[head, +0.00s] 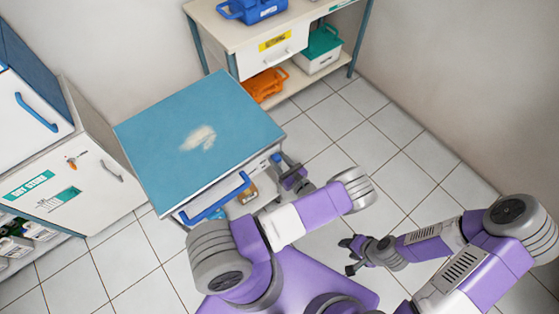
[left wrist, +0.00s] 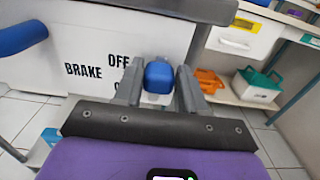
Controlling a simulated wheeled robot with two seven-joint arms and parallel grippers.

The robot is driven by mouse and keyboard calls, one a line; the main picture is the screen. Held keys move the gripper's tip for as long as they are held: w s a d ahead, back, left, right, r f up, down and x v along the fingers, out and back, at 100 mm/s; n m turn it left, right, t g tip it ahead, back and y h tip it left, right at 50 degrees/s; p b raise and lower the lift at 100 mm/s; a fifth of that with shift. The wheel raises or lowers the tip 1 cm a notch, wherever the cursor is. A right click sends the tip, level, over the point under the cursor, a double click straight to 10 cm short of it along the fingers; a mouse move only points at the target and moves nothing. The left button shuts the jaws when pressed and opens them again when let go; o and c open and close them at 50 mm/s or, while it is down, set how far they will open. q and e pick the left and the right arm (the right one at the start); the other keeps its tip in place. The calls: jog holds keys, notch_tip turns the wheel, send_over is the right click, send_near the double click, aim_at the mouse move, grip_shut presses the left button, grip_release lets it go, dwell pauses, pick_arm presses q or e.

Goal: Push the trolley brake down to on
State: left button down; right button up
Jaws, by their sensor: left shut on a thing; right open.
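The trolley has a blue-green top (head: 165,115) and a blue front handle (head: 215,200). Its brake is a blue knob (left wrist: 158,77) on the white side panel (left wrist: 75,45), printed "BRAKE" and "OFF"; a lower label is mostly hidden by my finger. My left gripper (left wrist: 159,75) has a finger on each side of the knob and is shut on it. The knob is roughly level with "OFF" or slightly below. In the head view my left gripper (head: 287,170) is at the trolley's right side. My right gripper (head: 350,255) is open and empty above the floor.
A bench (head: 225,25) at the back holds a blue case (head: 251,8), an orange crate (head: 266,84) and a green-lidded box (head: 320,50). A white cabinet (head: 90,180) stands at left. Tiled floor right of the trolley is clear.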

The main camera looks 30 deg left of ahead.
pick_arm(q)
notch_tip(320, 180, down, 4)
jog(key=b, duration=0.3)
jog(key=shift+s+f, duration=0.1)
jog(key=shift+f, duration=0.1)
jog(key=c, duration=0.7)
grip_release()
jog(key=v, duration=0.7)
jog(key=shift+d, duration=0.25)
